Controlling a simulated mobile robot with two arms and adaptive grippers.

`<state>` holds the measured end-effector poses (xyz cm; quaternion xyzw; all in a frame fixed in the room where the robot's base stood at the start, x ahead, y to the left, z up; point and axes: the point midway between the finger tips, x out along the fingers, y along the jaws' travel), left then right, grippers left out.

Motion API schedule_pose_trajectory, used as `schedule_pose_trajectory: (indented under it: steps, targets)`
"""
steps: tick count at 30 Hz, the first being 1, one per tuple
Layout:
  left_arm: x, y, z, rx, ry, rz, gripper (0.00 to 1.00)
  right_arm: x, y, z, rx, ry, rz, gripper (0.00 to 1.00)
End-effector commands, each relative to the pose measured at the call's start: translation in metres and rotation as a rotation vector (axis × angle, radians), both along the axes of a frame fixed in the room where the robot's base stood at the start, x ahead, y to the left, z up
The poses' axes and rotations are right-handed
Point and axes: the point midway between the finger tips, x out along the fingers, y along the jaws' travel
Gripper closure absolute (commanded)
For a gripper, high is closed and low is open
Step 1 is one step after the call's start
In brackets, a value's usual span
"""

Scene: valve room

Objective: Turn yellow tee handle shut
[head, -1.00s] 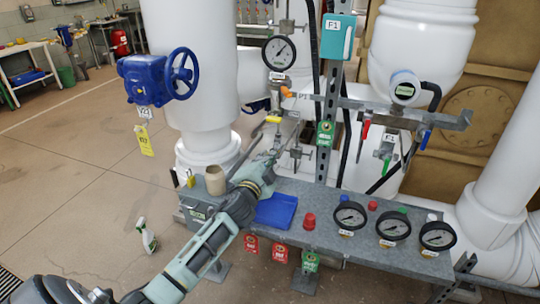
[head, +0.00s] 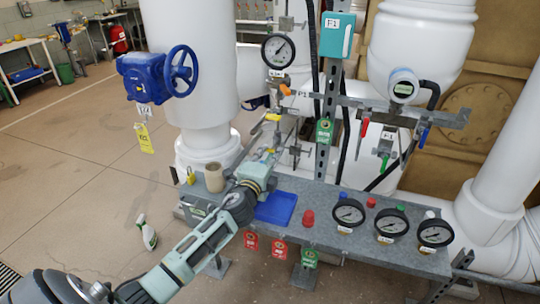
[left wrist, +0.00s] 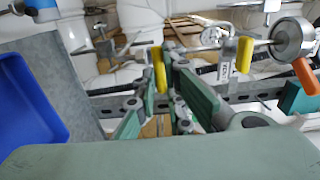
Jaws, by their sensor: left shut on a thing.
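The yellow tee handle (head: 272,117) is on the small valve below the round gauge. In the left wrist view two yellow sleeves show: one (left wrist: 159,70) by my fingertips and another (left wrist: 243,55) to its right. My left gripper (head: 274,134) reaches up to the handle from below and is shut on it. The left wrist view shows the gripper's green fingers (left wrist: 172,75) close around the near yellow sleeve. The fingers partly hide the handle and valve stem. My right gripper is not in view.
A gauge (head: 278,51) and an orange handle (head: 285,89) are close above. A grey bench (head: 325,205) below holds a blue tray (head: 276,208), a tan cup (head: 214,177) and black gauges. A steel post (head: 327,120) stands to the right.

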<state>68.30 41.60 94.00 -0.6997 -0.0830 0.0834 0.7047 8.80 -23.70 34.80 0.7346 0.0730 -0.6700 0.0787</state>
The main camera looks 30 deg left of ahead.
Motion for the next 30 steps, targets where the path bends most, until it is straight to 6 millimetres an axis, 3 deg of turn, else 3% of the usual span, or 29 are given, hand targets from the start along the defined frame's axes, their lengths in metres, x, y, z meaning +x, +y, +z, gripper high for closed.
schedule_pose_trajectory:
  steps: [13, 14, 19, 30]
  targets:
    - [-0.0002, -0.0008, -0.0016, 0.01, 0.005, -0.001, 1.0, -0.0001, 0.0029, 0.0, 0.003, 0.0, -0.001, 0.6]
    - [-0.0002, -0.0008, -0.0016, 0.01, 0.005, -0.001, 0.88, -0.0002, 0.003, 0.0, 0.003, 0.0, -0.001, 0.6]
    - [-0.0002, -0.0005, -0.0012, 0.009, 0.004, -0.001, 0.73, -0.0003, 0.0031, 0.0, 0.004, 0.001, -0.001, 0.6]
    - [-0.0027, -0.0012, -0.0006, 0.008, 0.002, -0.001, 0.72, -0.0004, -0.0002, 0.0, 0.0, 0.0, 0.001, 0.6]
